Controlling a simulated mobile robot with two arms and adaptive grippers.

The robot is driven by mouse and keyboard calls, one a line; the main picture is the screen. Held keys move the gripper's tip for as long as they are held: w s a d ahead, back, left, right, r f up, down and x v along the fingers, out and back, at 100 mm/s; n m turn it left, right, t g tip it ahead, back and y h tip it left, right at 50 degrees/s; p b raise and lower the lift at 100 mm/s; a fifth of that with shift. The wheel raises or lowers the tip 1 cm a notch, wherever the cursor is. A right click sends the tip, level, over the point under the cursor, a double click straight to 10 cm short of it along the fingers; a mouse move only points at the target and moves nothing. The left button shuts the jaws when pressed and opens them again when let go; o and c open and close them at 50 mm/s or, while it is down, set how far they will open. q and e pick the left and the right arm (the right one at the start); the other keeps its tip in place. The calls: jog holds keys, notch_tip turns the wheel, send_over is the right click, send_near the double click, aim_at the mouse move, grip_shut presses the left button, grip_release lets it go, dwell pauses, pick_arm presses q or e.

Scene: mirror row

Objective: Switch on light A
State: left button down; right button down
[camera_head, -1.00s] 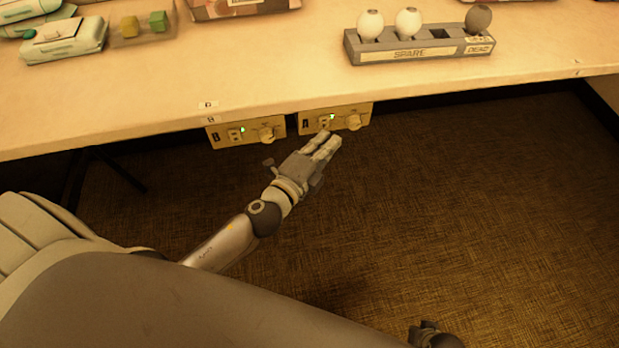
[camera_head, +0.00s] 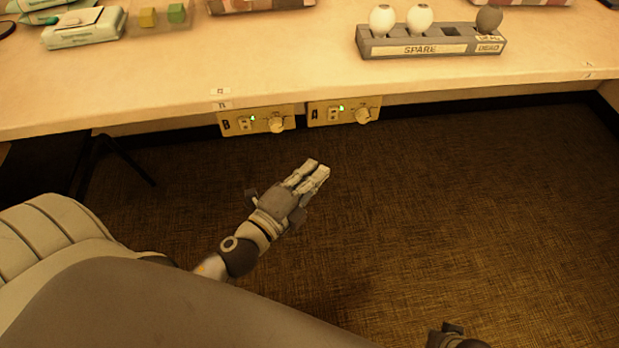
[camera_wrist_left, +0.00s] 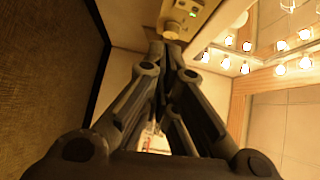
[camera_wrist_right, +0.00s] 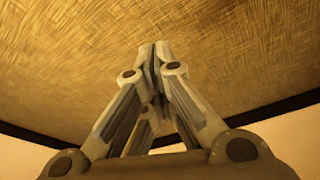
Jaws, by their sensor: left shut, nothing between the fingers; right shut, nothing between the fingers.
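Control panel A (camera_head: 369,102) is mounted under the table's front edge, with a small rocker switch (camera_head: 333,114), a lit green dot and a round knob (camera_head: 363,115). I cannot make out which way the rocker is tipped. My left gripper (camera_head: 314,170) is shut and empty, below and in front of the panels, apart from them. In the left wrist view its fingertips (camera_wrist_left: 171,48) lie below a panel with a green dot (camera_wrist_left: 193,14); its letter cannot be read. My right gripper (camera_wrist_right: 155,52) is shut and empty over the floor; only part shows at the head view's bottom edge.
Panel B (camera_head: 229,125), also with a green dot, hangs left of A. A SPARE/DEAD bulb rack (camera_head: 398,50) holds two white bulbs and a dark one on the tabletop (camera_head: 290,60). Several glowing bulbs (camera_wrist_left: 279,69) show in the left wrist view. Open floor lies below.

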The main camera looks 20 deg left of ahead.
pick_arm(q)
jog(key=shift+s+a, duration=0.1)
jog(key=shift+s, duration=0.5)
pick_arm(e)
jog(key=shift+r, duration=0.7)
